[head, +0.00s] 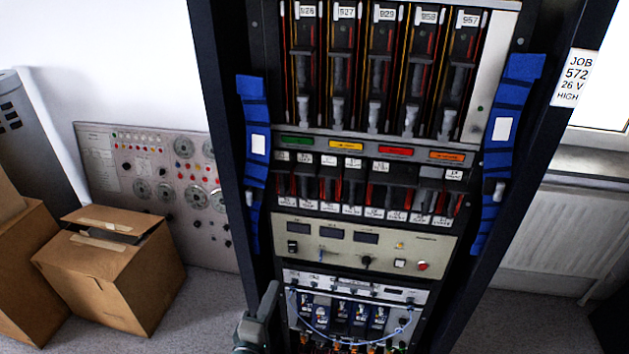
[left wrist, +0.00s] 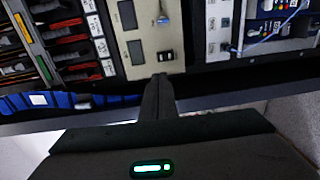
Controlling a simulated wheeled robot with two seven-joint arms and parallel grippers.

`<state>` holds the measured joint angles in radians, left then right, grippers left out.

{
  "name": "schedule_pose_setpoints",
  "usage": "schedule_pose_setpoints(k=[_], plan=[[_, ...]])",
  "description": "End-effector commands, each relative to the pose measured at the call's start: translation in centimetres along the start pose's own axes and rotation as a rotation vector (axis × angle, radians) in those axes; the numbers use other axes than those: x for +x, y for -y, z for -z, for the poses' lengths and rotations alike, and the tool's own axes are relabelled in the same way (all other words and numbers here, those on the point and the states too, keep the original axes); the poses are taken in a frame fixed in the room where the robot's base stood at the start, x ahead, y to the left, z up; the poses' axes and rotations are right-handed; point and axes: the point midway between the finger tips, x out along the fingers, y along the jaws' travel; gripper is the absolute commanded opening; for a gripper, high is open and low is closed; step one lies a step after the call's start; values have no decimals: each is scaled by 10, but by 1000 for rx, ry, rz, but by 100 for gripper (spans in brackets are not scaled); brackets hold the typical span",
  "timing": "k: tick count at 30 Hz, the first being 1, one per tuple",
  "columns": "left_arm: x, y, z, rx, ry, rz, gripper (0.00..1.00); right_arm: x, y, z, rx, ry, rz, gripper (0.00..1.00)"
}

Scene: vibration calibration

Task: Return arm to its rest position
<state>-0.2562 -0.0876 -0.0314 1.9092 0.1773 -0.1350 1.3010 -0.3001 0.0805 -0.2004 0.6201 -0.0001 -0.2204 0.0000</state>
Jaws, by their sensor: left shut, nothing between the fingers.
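My left gripper (head: 271,296) shows at the bottom of the head view, in front of the lower left side of the equipment rack (head: 222,120). Its dark fingers are together with nothing between them. In the left wrist view the shut fingers (left wrist: 158,85) point at the rack, near the beige control panel (left wrist: 150,40). I cannot tell whether they touch it. My right gripper is in neither view.
The rack holds several modules, a beige panel (head: 350,262) and a lower unit with a blue cable (head: 290,310). Blue straps (head: 252,105) line its sides. Cardboard boxes (head: 125,285) and a grey instrument panel (head: 100,150) stand left. A radiator (head: 560,240) is at right.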

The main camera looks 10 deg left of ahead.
Motion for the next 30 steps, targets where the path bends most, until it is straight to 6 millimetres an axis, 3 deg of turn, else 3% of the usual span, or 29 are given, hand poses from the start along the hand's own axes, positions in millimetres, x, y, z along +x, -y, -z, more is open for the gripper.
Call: schedule_pose_setpoints(k=[5, 8, 11, 16, 20, 26, 30], plan=[[0, 12, -2, 21, 5, 21, 0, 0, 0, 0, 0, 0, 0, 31], [-1, 35, -5, 65, 16, 62, 0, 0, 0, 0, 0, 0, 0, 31], [-5, 72, -10, 139, 37, 128, 0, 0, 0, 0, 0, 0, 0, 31], [-26, 163, -20, 325, 107, 286, 0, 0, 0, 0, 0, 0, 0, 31], [-56, 240, -26, 490, 190, 417, 0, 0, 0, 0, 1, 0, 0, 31], [-122, 349, -26, 737, 353, 601, 0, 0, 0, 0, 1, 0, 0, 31], [-182, 415, -20, 899, 492, 717, 0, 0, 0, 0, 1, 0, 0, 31]])
